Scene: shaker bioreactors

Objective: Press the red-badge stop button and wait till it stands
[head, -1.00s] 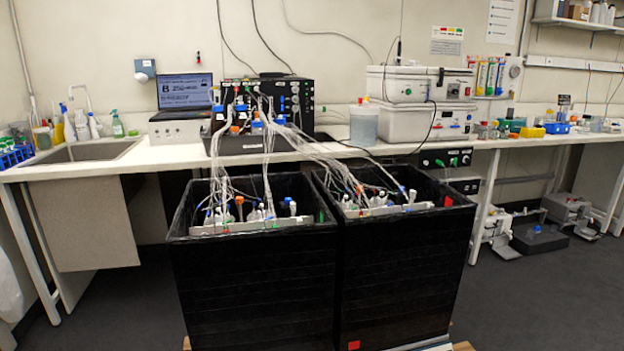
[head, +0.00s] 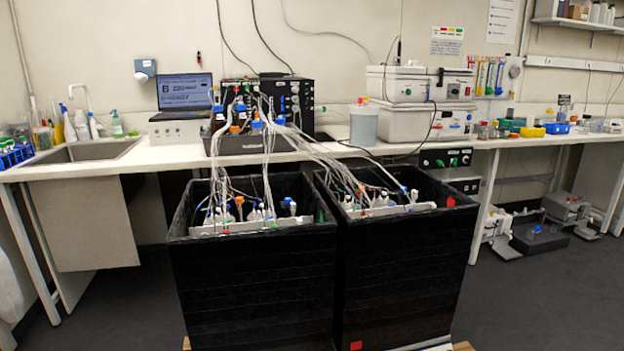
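Two black open-topped tubs stand side by side in front of the bench. The right tub (head: 400,285) has a red square (head: 356,345) low on its front and a red patch (head: 451,202) inside its right wall. The left tub (head: 250,290) has a small green mark (head: 321,216) inside its right wall. Both hold bottles with tubing. A black button panel (head: 446,158) with green spots hangs under the bench edge behind the right tub. A second panel (head: 465,185) sits just below it, partly behind that tub. I cannot make out a red-badge button on either. My gripper is out of view.
The white bench (head: 175,155) runs along the wall with a sink (head: 85,150), a laptop (head: 185,92), a black control unit (head: 300,95) and stacked white boxes (head: 420,100). Tubing runs from the control unit into both tubs.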

